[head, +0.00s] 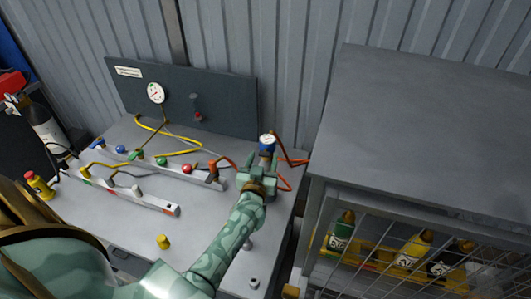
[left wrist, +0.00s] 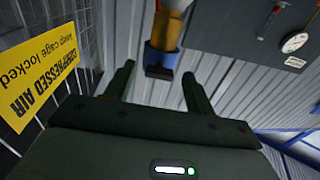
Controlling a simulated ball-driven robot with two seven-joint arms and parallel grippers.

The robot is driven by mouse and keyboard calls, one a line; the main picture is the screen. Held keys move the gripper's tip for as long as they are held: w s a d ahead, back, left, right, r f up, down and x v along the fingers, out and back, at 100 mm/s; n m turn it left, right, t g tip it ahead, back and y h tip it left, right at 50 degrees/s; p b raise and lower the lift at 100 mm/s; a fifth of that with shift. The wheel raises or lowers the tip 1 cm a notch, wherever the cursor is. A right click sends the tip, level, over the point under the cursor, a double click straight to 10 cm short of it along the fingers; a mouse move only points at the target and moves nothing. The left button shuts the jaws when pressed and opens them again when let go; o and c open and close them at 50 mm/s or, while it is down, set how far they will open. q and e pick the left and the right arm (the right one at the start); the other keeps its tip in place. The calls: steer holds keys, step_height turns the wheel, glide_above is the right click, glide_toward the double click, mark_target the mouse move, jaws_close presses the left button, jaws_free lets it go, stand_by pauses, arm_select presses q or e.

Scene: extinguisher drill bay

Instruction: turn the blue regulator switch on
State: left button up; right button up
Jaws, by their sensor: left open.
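The blue regulator switch (head: 267,140) stands at the right end of the grey bench, near the back, with an orange-red hose beside it. My left gripper (head: 261,163) is open, just in front of and below the blue part in the head view. In the left wrist view, the blue part (left wrist: 160,56) with a brass-orange body shows beyond the two spread fingers (left wrist: 158,74). It looks a little beyond the fingertips, and I cannot tell whether they touch it. The switch's on or off position is too small to tell. My right gripper is out of view.
A dark panel with a gauge (head: 156,93) stands behind the bench. Hoses and manifold bars with coloured knobs (head: 187,169) lie left of my gripper. A grey cabinet (head: 430,130) with a mesh front holding bottles stands right. A yellow sign (left wrist: 40,75) shows in the wrist view.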

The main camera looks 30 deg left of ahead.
arm_select(q)
steer(key=shift+w, duration=0.1)
steer(key=shift+r, duration=0.1)
steer(key=shift+c, duration=0.9)
steer(key=c, duration=0.8)
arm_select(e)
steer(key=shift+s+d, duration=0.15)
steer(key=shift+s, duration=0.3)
